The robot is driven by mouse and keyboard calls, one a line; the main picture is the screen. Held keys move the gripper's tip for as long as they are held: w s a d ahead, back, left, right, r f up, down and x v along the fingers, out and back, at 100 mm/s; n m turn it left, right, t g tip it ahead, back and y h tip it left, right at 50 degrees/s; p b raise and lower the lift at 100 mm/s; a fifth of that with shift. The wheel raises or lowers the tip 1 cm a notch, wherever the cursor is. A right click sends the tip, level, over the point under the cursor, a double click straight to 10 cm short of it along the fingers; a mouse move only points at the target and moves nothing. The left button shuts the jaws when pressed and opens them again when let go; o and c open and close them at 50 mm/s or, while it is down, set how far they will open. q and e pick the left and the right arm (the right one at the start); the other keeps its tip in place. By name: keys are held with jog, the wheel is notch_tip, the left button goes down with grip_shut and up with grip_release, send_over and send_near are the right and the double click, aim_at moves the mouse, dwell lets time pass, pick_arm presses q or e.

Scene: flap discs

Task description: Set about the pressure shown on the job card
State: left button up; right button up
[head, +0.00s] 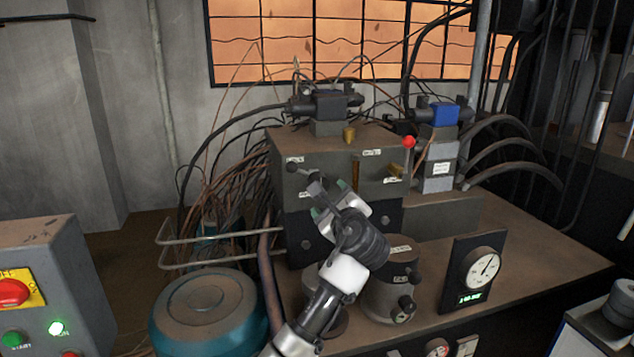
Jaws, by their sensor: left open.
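My left gripper (320,200) is open in front of the dark valve block (330,150). Its fingers point up and left, just below a dark ball-ended handle (292,168); I cannot tell whether they touch anything. The gripper and wrist hide part of the block's front. Brass fittings (349,134) and a red ball knob (408,142) show on the block. A round white pressure gauge (483,268) stands on a dark panel at the right, above a small green digital readout (469,297) too small to read. I cannot make out a job card. My right gripper is out of view.
A grey control box (45,270) with a red switch and lit green lamp stands at left. A teal motor (208,315) and bent metal rails (215,240) lie left of my arm. Hoses and loose wires crowd the back. The bench (545,255) is bare at right.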

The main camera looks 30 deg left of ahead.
pick_arm(q)
jog(key=x, duration=0.8)
jog(key=shift+w+a+r, duration=0.1)
jog(key=shift+w+a, duration=0.4)
jog(key=shift+a, duration=0.05)
jog(key=c, duration=0.9)
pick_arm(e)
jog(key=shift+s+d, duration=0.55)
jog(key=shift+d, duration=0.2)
